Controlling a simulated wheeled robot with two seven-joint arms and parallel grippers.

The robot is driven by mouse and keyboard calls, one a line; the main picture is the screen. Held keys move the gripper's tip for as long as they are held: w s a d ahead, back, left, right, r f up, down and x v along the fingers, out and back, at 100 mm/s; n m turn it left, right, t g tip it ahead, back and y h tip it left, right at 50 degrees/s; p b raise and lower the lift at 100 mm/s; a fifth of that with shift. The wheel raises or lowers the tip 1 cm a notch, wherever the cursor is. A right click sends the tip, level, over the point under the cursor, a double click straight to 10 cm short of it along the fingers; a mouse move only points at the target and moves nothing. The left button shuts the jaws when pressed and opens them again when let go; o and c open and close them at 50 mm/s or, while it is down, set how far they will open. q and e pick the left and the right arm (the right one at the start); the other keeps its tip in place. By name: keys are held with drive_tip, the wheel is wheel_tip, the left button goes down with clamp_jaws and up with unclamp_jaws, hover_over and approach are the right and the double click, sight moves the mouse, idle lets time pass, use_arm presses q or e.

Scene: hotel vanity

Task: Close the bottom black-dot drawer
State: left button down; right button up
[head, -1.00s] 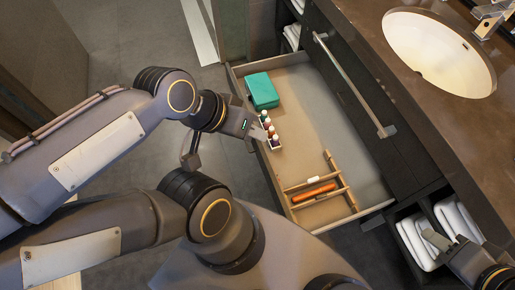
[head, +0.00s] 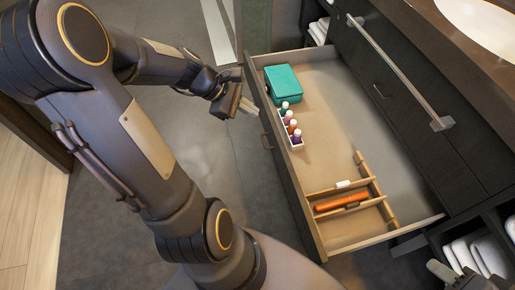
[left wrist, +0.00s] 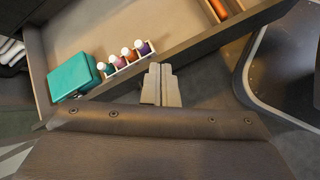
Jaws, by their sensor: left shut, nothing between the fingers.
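The open drawer (head: 290,180) sticks far out of the dark vanity, its front panel facing left. A small handle (head: 266,141) is on that front; no black dot can be made out. My left gripper (head: 250,107) is shut and empty, just outside the front panel near its far end. In the left wrist view the closed fingers (left wrist: 161,82) point at the drawer front (left wrist: 190,50); contact cannot be told. My right gripper (head: 440,271) shows only partly at the lower right, near the towel shelf.
The drawer holds a teal box (head: 283,83), several small bottles (head: 291,125) in a white tray and a wooden divider (head: 362,178) with an orange item (head: 341,202). Rolled towels (head: 480,254) sit in a shelf at right. A long handle bar (head: 398,70) juts from the vanity.

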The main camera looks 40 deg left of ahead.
use_arm(q)
drive_tip(key=a+f+n+t+b, duration=0.1)
drive_tip(key=a+f+n+b, duration=0.2)
drive_tip(key=f, duration=0.4)
drive_tip(key=a+f+n+b, duration=0.1)
drive_tip(key=a+f+n, duration=0.3)
drive_tip(key=a+f, duration=0.15)
drive_tip(key=b, duration=0.5)
approach(273, 134)
drive_tip(key=shift+y, duration=0.3)
drive_tip(key=x, duration=0.3)
drive_tip(key=d+x, duration=0.1)
drive_tip(key=x, duration=0.1)
drive_tip(key=shift+w+r, duration=0.1)
drive_tip(key=shift+r, duration=0.1)
use_arm(e)
wheel_tip(273, 134, down, 12)
drive_tip(key=shift+a, duration=0.45)
drive_tip(key=shift+r, duration=0.1)
